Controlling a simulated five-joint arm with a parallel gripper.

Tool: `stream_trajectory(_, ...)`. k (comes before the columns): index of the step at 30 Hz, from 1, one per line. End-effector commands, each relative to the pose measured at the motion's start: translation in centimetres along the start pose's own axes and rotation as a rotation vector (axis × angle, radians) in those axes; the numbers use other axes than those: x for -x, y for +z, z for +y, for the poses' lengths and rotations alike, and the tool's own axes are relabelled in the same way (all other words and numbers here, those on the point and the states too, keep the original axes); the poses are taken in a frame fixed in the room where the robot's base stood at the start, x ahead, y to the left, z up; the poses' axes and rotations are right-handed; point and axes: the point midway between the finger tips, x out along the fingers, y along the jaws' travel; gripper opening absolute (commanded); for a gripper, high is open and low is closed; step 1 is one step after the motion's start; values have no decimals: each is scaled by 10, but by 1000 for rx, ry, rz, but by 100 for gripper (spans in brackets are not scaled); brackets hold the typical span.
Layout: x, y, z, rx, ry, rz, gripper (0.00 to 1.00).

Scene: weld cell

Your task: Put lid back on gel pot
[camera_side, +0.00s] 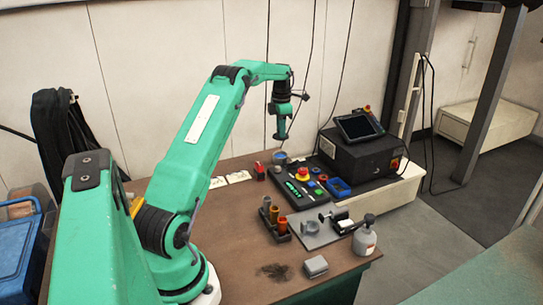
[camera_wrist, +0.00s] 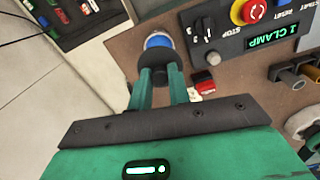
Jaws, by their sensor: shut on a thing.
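The gel pot (camera_side: 279,158) stands open and upright near the back edge of the brown table. Its blue contents show in the wrist view (camera_wrist: 158,41). My gripper (camera_side: 281,133) is above the pot in the side view and points down. In the wrist view my gripper (camera_wrist: 166,76) has its green fingers shut on a dark round lid (camera_wrist: 175,75). The lid is apart from the pot in the side view and covers part of the pot's near side in the wrist view. The lid is too small to make out well in the side view.
Right of the pot is a control panel (camera_side: 318,190) with a red stop button (camera_side: 302,173). A small red block (camera_side: 260,172) stands close to the pot.

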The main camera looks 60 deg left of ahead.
Motion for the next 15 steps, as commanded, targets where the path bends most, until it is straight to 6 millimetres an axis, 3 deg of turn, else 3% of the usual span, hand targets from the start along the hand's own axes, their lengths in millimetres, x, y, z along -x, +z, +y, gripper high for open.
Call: stream_trajectory(15, -7, 0, 1, 0, -1, 1, 0)
